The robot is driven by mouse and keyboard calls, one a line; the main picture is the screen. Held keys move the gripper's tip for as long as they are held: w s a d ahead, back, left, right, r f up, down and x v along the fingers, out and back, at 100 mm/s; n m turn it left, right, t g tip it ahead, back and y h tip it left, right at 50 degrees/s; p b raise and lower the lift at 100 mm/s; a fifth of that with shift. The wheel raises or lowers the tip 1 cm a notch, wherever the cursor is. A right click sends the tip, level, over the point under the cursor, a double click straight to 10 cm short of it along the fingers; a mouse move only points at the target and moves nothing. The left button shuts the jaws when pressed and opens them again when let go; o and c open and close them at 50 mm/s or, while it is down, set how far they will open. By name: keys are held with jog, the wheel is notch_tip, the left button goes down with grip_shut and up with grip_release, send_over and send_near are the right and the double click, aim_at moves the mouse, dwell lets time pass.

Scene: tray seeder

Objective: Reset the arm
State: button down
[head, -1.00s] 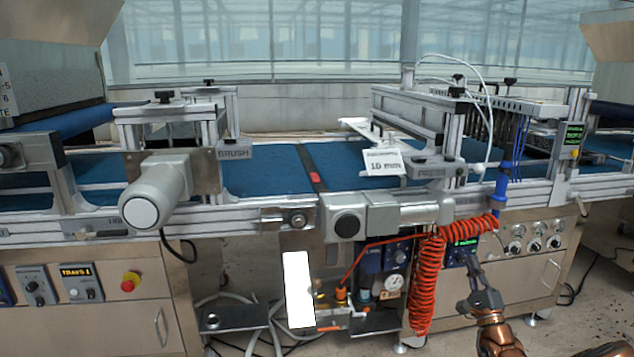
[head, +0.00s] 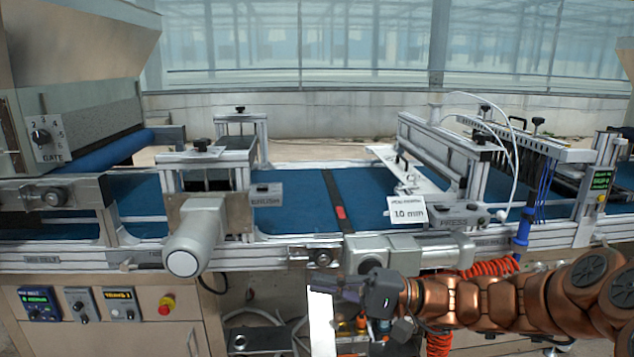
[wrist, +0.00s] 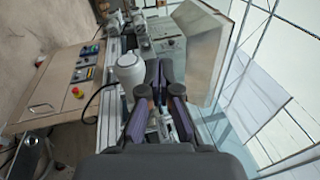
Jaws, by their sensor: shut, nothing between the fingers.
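My gripper (head: 338,290) is in the lower middle of the head view, at the end of my copper arm, which reaches in from the right. It points left, in front of the seeder line's lower rail, and holds nothing. In the wrist view my gripper (wrist: 158,66) has its dark fingers together, with the seeder line beyond them. The arm hides part of the red coiled hose (head: 490,267) and most of the lower panel behind it.
The blue belt (head: 290,215) runs across the line. A white motor (head: 192,240) juts out left of my gripper. A red stop button (head: 167,305) sits on the left cabinet. A "10 mm" card (head: 407,211) hangs by the press. A white panel (head: 320,325) stands below my gripper.

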jog(key=s+a+n+g+h+p, duration=0.1)
jog(key=s+n+g+h+p, duration=0.3)
jog(key=s+h+p, duration=1.1)
jog(key=s+d+r+m+t+h+p, duration=0.1)
jog(key=s+d+h, duration=0.1)
jog(key=s+d, duration=0.4)
jog(key=s+d+r+m+h+p, duration=0.1)
jog(key=s+d+h, duration=0.2)
jog(key=d, duration=0.9)
jog(key=s, duration=0.3)
jog(key=shift+r+m+t, duration=0.2)
jog(key=shift+m+t, duration=0.2)
jog(key=shift+a, duration=0.1)
